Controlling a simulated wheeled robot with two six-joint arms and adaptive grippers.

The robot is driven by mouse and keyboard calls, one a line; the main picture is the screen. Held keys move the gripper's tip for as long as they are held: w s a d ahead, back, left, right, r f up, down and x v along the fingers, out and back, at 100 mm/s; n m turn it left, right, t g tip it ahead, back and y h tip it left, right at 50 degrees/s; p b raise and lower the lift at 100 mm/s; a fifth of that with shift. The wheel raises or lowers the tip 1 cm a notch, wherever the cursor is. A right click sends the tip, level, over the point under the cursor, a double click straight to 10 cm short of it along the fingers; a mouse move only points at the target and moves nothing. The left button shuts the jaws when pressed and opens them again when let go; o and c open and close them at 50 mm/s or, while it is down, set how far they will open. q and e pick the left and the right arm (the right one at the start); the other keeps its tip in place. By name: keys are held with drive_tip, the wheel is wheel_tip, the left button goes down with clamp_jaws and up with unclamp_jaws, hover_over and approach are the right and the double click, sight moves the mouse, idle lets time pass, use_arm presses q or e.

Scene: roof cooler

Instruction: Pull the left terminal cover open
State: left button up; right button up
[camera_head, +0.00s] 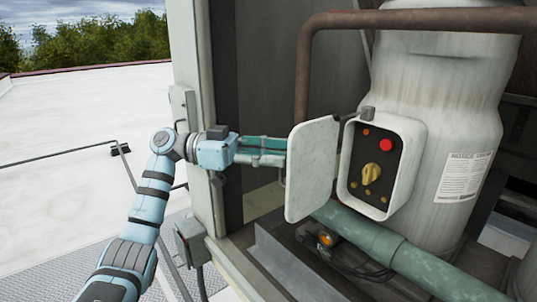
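The left terminal cover (312,172), a pale grey plate, stands swung open to the left of its white terminal box (408,155). The box's dark inside shows a red button (358,145) and a yellow knob (371,173). My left gripper (285,151) reaches in from the left, its teal fingers lying level with their tips at the cover's left edge. I cannot tell whether they touch it or whether they are apart. My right gripper is not in view.
The box sits on a large grey tank (440,80) with a notice label. A brown pipe (400,20) crosses above, and a green pipe (380,240) runs below the cover. A grey frame post (197,110) stands close beside my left wrist.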

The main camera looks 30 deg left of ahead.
use_arm(q)
drive_tip(key=shift+f, duration=0.1)
drive_tip(key=v, duration=1.2)
drive_tip(key=shift+a, duration=0.1)
